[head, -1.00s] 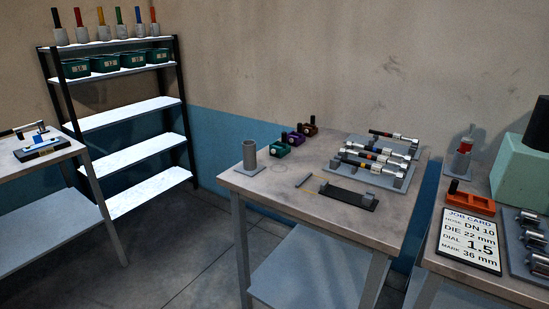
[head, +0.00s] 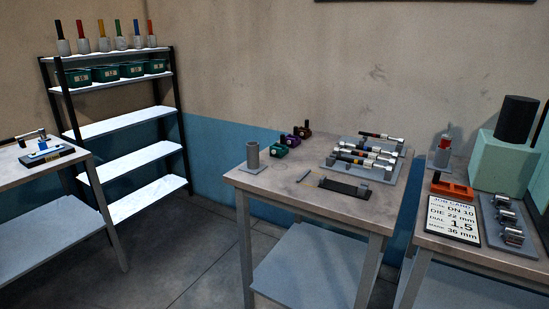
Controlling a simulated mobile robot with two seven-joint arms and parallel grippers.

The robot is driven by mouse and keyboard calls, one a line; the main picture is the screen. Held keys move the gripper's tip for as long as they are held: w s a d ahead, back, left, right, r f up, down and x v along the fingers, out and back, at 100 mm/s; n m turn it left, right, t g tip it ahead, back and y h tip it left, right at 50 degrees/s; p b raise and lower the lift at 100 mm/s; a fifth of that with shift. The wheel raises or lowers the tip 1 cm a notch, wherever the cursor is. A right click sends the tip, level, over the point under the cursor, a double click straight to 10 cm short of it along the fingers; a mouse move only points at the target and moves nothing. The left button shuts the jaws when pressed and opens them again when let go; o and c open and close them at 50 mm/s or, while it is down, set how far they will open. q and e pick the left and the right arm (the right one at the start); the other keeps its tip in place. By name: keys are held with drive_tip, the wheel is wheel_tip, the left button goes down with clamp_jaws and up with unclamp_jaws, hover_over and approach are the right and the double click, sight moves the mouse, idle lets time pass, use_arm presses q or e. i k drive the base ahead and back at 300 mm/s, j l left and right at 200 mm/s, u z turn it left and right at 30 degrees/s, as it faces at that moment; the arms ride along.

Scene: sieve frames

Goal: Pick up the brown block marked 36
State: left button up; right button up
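A small brown block (head: 304,132) with a dark post sits near the back edge of the middle table (head: 330,205). It is the farthest of three similar blocks in a slanting row. A purple block (head: 293,140) and a green block (head: 280,150) stand in front of it, to the left. The marking on the brown block is too small to read. A job card (head: 453,220) on the right table reads "MARK 36 mm". Neither of my grippers is in view.
A grey cup-like cylinder (head: 253,158) stands at the table's left corner. A rack of tools (head: 362,154) lies right of the blocks, with a dark tray (head: 344,188) in front. A shelf unit (head: 125,131) stands left. Floor (head: 185,240) between the tables is clear.

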sight(304, 129)
drive_tip(key=u, duration=0.3)
drive_tip(key=i+j+u, duration=0.1)
drive_tip(key=i+u, duration=0.15)
drive_tip(key=i, duration=0.15)
drive_tip(key=i+u, duration=0.25)
drive_tip(key=i, duration=0.15)
drive_tip(key=i+u, duration=0.35)
drive_tip(key=i, duration=0.4)
drive_tip(key=i+l+u, duration=0.1)
drive_tip(key=i+u, duration=0.25)
drive_tip(key=i, duration=0.4)
drive_tip(key=i+z, duration=0.45)
drive_tip(key=i, duration=0.2)
drive_tip(key=i+j+z, duration=0.15)
drive_tip(key=i+z, duration=0.35)
drive_tip(key=i, duration=0.15)
drive_tip(key=i+l+z, duration=0.1)
drive_tip(key=i+z, duration=0.15)
drive_tip(key=i, duration=1.3)
drive_tip(key=i+j+z, duration=0.2)
drive_tip(key=i, duration=0.25)
drive_tip(key=i+j+z, duration=0.2)
drive_tip(key=i, duration=0.25)
drive_tip(key=z, duration=1.75)
